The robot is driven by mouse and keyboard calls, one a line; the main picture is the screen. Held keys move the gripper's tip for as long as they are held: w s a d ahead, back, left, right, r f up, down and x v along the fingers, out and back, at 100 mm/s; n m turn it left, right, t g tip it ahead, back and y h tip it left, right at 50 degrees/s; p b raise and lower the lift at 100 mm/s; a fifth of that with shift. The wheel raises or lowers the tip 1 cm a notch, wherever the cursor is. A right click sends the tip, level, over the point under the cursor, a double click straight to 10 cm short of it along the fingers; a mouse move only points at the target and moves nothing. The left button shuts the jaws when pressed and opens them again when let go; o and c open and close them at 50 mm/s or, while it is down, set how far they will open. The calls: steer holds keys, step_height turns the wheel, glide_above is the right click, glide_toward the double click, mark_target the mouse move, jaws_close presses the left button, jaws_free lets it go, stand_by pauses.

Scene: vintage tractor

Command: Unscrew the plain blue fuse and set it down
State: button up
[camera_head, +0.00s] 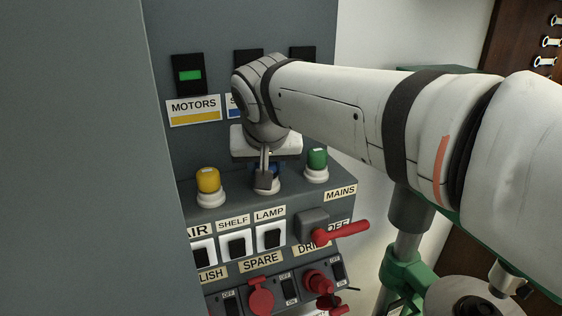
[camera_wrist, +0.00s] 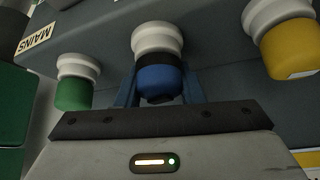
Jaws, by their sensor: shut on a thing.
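The plain blue fuse (camera_wrist: 158,80) sits at its white socket (camera_wrist: 157,38) in the middle of the wrist view. My gripper (camera_wrist: 158,92) has one finger on each side of the blue fuse and is shut on it. In the head view my gripper (camera_head: 264,172) reaches down onto the sloped panel, and only a little of the blue fuse shows behind its fingers. I cannot tell how far the fuse is turned in its socket.
A yellow fuse (camera_head: 208,180) stands to the left and a green fuse (camera_head: 317,158) to the right, each on a white base. Below are white switches (camera_head: 237,246), a red MAINS lever (camera_head: 342,235) and red sockets (camera_head: 262,296). The grey cabinet wall (camera_head: 80,160) fills the left.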

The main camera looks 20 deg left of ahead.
steer(key=shift+f+n+g+y, duration=0.1)
steer(key=shift+n+g+y, duration=0.25)
steer(key=shift+n, duration=0.45)
steer(key=shift+s+a+n+g+y, duration=0.1)
steer(key=shift+n+g+y, duration=0.25)
steer(key=shift+n, duration=0.55)
steer(key=shift+n+y, duration=0.3)
steer(key=shift+n, duration=0.3)
steer(key=shift+a, duration=0.1)
steer(key=shift+n, duration=0.3)
steer(key=shift+s+n+g+y+b, duration=0.1)
steer(key=shift+n+g+y+b, duration=0.25)
steer(key=shift+n+g, duration=0.35)
